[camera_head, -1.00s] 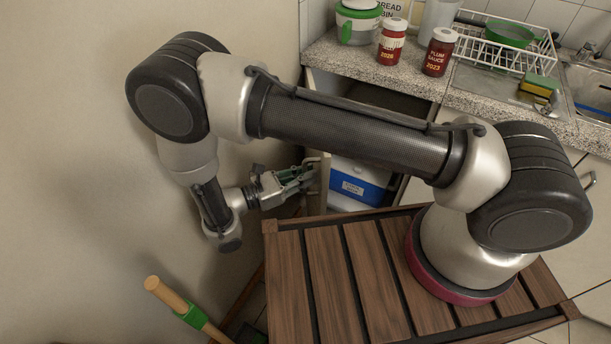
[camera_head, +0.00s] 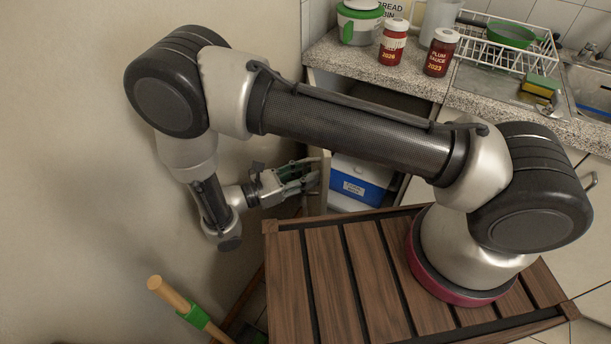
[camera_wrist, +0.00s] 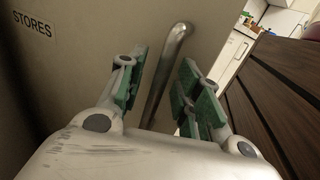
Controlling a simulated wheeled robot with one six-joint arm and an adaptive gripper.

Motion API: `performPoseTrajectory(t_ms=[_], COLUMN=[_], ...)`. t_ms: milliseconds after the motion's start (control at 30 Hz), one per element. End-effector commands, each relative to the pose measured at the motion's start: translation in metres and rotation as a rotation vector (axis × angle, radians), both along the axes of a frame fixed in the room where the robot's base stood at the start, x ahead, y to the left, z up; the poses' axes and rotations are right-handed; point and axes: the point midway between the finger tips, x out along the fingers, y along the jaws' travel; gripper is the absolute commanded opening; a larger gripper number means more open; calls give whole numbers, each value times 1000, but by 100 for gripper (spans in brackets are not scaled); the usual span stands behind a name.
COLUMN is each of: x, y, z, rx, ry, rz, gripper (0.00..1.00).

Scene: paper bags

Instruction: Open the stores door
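The stores door (camera_wrist: 95,50) is a plain panel that fills much of the wrist view, with a STORES label (camera_wrist: 32,22) at its top left. Its metal bar handle (camera_wrist: 170,65) runs between my green-padded fingers. My gripper (camera_wrist: 163,80) is open, with a finger on each side of the handle and visible gaps. In the head view, the door (camera_head: 325,180) stands swung out from the cupboard, seen nearly edge-on, with my gripper (camera_head: 308,174) at its left face. The handle is mostly hidden by the fingers there.
The open cupboard shows a blue and white box (camera_head: 360,184) inside. A slatted wooden top (camera_head: 325,265) lies under my arm base. The wall (camera_head: 70,150) is close on the left, with a wooden-handled tool (camera_head: 170,295) below. Jars (camera_head: 440,52) and a dish rack stand on the counter.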

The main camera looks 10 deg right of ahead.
Motion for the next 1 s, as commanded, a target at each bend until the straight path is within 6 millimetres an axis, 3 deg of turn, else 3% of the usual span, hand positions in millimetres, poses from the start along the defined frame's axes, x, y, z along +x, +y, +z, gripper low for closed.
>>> performPoseTrajectory(t_ms=[400,567,800,1000], x=[0,-1,-1,-1], y=[1,0,0,-1], z=[78,90,91,92], rx=[2,0,-1,8], ry=[-2,1,1,2], rz=[0,0,0,-8], gripper=[34,34,34,0])
